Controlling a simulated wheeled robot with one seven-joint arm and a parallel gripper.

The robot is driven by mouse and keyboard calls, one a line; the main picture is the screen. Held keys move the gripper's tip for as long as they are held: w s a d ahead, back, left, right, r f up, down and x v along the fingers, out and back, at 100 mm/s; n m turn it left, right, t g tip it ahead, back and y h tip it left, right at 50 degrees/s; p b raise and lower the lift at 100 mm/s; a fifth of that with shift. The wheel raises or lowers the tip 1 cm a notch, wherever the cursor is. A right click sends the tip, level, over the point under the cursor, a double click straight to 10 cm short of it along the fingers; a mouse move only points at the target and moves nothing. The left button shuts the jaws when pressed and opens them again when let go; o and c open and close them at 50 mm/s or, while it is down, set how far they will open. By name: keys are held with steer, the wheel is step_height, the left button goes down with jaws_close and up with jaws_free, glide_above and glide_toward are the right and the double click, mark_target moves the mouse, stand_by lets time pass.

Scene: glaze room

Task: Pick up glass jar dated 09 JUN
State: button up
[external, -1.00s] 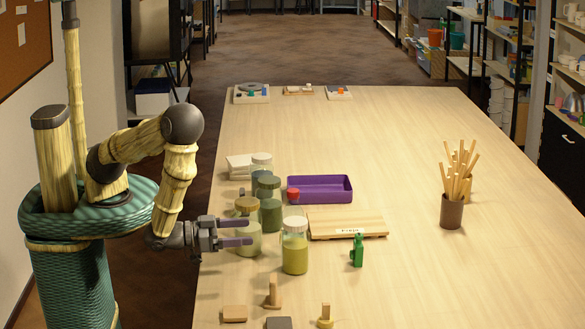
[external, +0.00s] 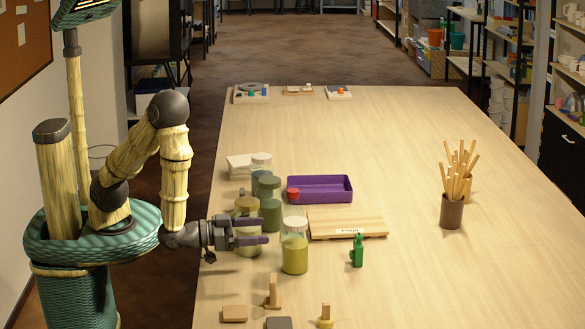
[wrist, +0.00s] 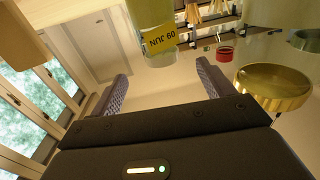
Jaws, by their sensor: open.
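The jar dated 09 JUN (wrist: 152,18) is clear glass with yellow-green contents. Its yellow label is upside down in the wrist view, ahead of the gap between my fingers. It appears to be the white-lidded jar (external: 294,256) upright on the table in the external view. My gripper (external: 266,231) is open and empty, just left of this jar, fingers pointing at it with a small gap. In the wrist view my gripper (wrist: 162,84) shows both fingers spread apart. A gold-lidded jar (external: 247,205) stands close behind my gripper; its lid (wrist: 273,85) is right of my fingers in the wrist view.
More jars (external: 269,199) stand behind. A purple tray (external: 325,198) and a red-topped item (external: 293,194) are further back. A wooden board (external: 345,225) and green bottle (external: 357,251) stand right of the dated jar. The right side is mostly clear.

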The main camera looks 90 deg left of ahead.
mark_target(285, 228)
steer(key=shift+f+b, duration=0.15)
steer(key=shift+b, duration=0.15)
steer(key=shift+w+a+r+p, duration=0.15)
steer(key=shift+w+p, duration=0.25)
steer(key=shift+w, duration=0.85)
steer(key=shift+w+a+r+p, duration=0.15)
steer(key=shift+w+p, duration=0.25)
steer(key=shift+w, duration=0.85)
steer(key=shift+f, duration=0.1)
steer(key=w, duration=0.1)
steer(key=w+p, duration=0.1)
steer(key=w, duration=0.1)
steer(key=w+p, duration=0.1)
steer(key=w, duration=0.1)
steer(key=shift+w+a+r, duration=0.1)
steer(key=shift+a+r, duration=0.1)
steer(key=shift+a, duration=0.1)
jaws_close()
